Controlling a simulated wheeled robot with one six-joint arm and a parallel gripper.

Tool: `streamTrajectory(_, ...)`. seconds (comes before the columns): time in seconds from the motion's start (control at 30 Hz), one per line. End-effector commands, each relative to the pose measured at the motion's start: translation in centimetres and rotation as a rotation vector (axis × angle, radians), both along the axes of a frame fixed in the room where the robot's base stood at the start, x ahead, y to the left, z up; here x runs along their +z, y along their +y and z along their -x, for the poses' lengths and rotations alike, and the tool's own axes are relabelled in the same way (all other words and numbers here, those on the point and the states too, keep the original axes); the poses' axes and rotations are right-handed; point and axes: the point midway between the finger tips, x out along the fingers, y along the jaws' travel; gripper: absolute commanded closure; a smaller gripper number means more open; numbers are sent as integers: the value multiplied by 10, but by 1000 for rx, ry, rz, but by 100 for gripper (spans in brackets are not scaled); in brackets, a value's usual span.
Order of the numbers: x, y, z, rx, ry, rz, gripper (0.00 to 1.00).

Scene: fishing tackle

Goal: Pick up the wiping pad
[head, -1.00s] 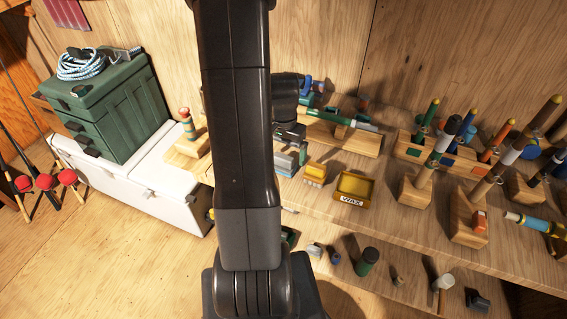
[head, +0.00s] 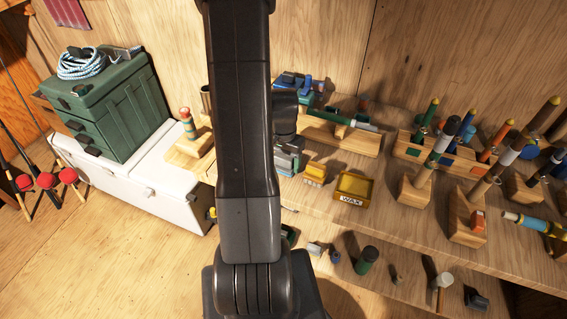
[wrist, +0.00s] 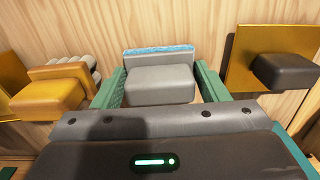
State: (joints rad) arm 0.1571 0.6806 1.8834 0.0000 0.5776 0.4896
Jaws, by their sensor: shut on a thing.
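The wiping pad (wrist: 158,82) is a grey block with a pale blue strip along its far edge. In the wrist view it sits between the two green fingers of my gripper (wrist: 160,78), which is shut on it, one finger at each side. In the head view a grey part of the pad (head: 287,164) shows just right of my arm, at the left part of the wooden bench. My arm hides much of the gripper there. I cannot tell whether the pad is clear of the bench.
A small yellow block (head: 315,173) and a yellow wax tray (head: 353,189) stand close on the right. A wooden stand with a red-and-green float (head: 188,125) is on the left. Racks with upright floats (head: 440,150) crowd the right; the bench front has some bare room.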

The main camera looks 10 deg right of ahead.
Motion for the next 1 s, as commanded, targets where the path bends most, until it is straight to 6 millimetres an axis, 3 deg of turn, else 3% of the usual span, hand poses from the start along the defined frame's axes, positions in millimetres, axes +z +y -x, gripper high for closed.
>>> streamTrajectory(0.27, 7, 0, -1, 0, -4, 0, 55)
streamTrajectory(0.8, 88, 0, -1, 0, -4, 1, 55)
streamTrajectory(1.0, 99, 0, 0, 0, 0, 0, 55)
